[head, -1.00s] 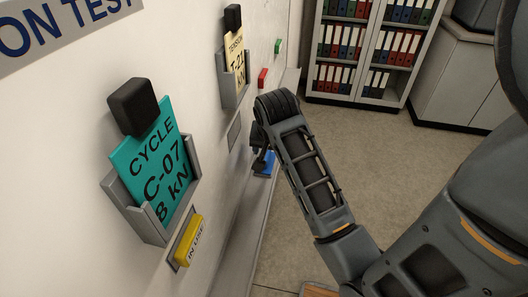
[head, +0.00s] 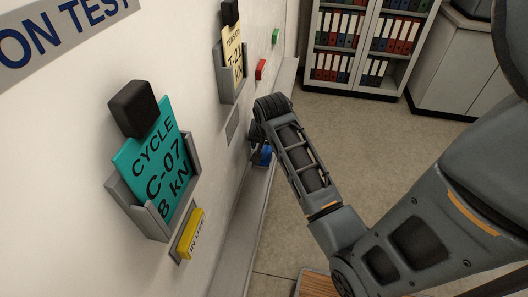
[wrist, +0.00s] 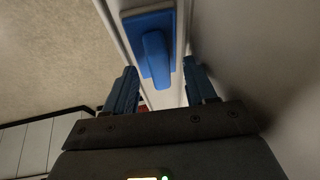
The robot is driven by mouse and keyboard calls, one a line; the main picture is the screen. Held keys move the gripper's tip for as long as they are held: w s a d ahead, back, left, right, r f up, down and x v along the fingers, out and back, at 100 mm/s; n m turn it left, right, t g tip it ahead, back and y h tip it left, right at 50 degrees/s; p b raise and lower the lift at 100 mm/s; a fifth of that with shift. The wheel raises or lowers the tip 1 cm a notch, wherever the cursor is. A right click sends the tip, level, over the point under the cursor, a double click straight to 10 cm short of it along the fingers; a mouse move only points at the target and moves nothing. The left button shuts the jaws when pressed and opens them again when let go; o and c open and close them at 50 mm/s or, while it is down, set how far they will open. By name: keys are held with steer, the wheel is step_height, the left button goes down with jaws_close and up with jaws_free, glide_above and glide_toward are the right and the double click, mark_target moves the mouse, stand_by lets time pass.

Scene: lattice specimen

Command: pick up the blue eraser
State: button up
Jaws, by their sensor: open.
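The blue eraser (wrist: 156,58) shows in the wrist view, with a flat blue base and a raised grip, on a pale narrow ledge along the wall. In the head view a small part of the eraser (head: 266,155) shows beside my arm; the rest is hidden. My gripper (wrist: 159,85) is open, with one dark blue finger on each side in the wrist view. The near end of the eraser's grip lies between the finger tips in the picture. I cannot tell if they touch it. In the head view my gripper is mostly hidden behind my wrist.
A white wall runs along the left with a teal card (head: 158,165) in a grey holder, a cream card (head: 234,55) and a yellow block (head: 192,234). A red block (head: 260,69) and a green block (head: 276,36) sit farther along. A binder shelf (head: 362,45) stands at the back. Floor is clear.

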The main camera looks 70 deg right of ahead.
mark_target(264, 147)
jaws_close()
stand_by(0.4)
steer(key=shift+r, duration=0.1)
step_height(264, 147, up, 4)
steer(key=shift+w+r+b, duration=0.1)
steer(key=shift+b, duration=0.25)
steer(key=s+d+r, duration=0.1)
steer(key=s+r, duration=0.2)
steer(key=s, duration=0.2)
steer(key=s+d+r+b, duration=0.1)
steer(key=s+r, duration=0.2)
steer(key=s, duration=0.3)
steer(key=shift+s+d+r, duration=0.25)
steer(key=shift+s+r, duration=0.05)
steer(key=c, duration=0.7)
jaws_free()
jaws_close()
